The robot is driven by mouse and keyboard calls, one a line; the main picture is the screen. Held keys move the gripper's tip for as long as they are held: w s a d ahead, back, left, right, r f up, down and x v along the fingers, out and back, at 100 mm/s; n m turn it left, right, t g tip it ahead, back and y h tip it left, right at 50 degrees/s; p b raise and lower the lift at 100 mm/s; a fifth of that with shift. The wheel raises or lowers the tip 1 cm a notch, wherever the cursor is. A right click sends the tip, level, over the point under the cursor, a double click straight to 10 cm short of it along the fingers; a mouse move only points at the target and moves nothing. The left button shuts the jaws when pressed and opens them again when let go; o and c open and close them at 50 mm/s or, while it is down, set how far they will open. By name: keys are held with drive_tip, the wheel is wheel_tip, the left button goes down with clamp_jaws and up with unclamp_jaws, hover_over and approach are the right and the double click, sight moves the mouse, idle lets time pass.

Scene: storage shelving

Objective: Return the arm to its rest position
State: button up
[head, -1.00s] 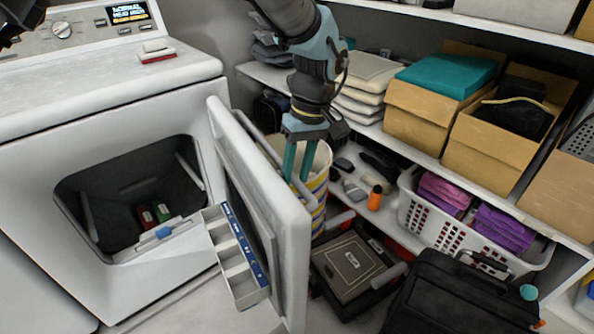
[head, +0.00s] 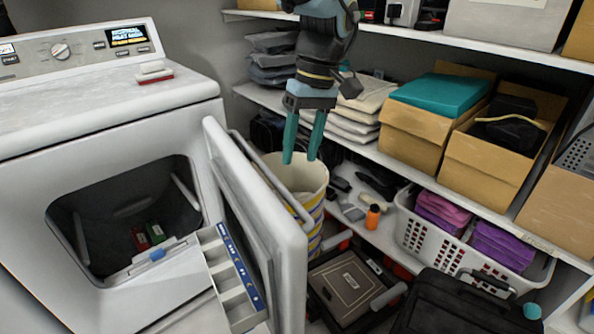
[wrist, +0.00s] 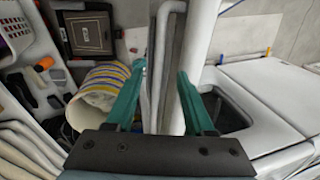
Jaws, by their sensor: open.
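My gripper (head: 302,158) has two teal fingers that point down and stand apart, with nothing seen between them. In the head view it hangs above the striped bin (head: 318,190), close to the open dryer door (head: 285,245). In the wrist view my gripper (wrist: 163,100) also shows open, with the edge of the door (wrist: 168,70) seen between and beyond the fingers. The striped bin (wrist: 100,88) lies to the left there. I cannot tell how far the fingertips are from the door.
The white dryer (head: 110,120) stands at the left with its door swung out. Shelves at the right hold cardboard boxes (head: 415,137), folded cloths (head: 355,115) and a white basket (head: 415,235). A black bag (head: 450,305) and a dark case (head: 350,285) are on the floor.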

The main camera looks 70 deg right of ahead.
drive_tip(key=shift+s+d+r, duration=0.1)
drive_tip(key=shift+r, duration=0.55)
